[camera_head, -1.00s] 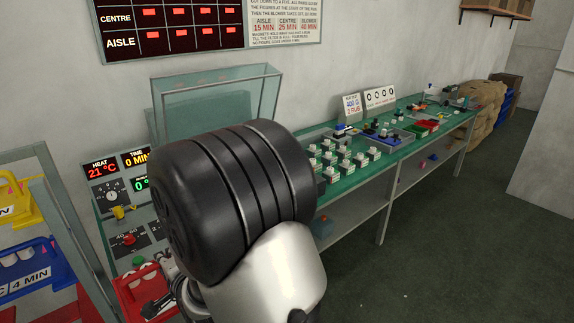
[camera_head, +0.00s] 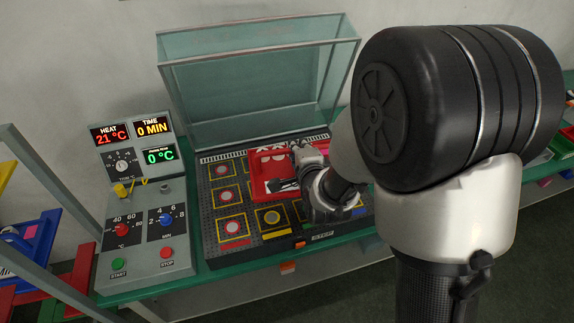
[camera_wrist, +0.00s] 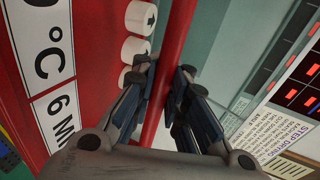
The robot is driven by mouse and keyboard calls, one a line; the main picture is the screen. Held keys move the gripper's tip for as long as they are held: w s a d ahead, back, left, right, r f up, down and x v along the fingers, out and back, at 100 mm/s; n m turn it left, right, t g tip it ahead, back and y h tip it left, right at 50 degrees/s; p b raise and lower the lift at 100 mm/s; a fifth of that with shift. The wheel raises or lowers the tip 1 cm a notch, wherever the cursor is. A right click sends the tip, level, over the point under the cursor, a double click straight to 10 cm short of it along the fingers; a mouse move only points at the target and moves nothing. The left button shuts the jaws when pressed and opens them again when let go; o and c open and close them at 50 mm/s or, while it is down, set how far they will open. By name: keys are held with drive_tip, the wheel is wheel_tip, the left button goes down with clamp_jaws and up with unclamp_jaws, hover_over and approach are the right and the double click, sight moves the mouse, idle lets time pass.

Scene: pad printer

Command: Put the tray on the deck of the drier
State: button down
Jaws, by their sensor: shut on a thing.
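The red tray (camera_head: 262,178) is over the right part of the drier's deck in the head view; I cannot tell whether it touches. In the wrist view the tray (camera_wrist: 88,50) has white labels, one reading 6 MIN, and several white cylinders in it. My gripper (camera_head: 304,160) is shut on the tray's red bar; its fingers (camera_wrist: 162,78) close on both sides of it. The drier's deck (camera_head: 208,213) is dark and perforated, with several outlined squares. My arm hides part of its right side.
The drier's glass hood (camera_head: 255,85) stands raised behind the deck. A grey control panel (camera_head: 150,235) with dials and readouts is at the left. A rack with a blue tray (camera_head: 32,245) stands at the far left. The deck's left squares are clear.

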drive_tip(key=shift+n+y, duration=0.6)
drive_tip(key=shift+y, duration=0.1)
drive_tip(key=a+r+p, duration=0.1)
drive_tip(key=a+r, duration=0.1)
drive_tip(key=a+r+p, duration=0.1)
drive_tip(key=a, duration=0.1)
drive_tip(key=s+a+r+p, duration=0.1)
drive_tip(key=a+r+p, duration=0.1)
drive_tip(key=a, duration=0.1)
drive_tip(key=shift+r, duration=0.3)
drive_tip(key=b, duration=0.4)
hover_over(274, 203)
wheel_tip(274, 203, down, 15)
drive_tip(key=shift+f+b, duration=0.45)
drive_tip(key=shift+f, duration=2.05)
drive_tip(key=c, duration=2.1)
unclamp_jaws()
drive_tip(key=shift+f, duration=0.15)
drive_tip(key=o, duration=0.5)
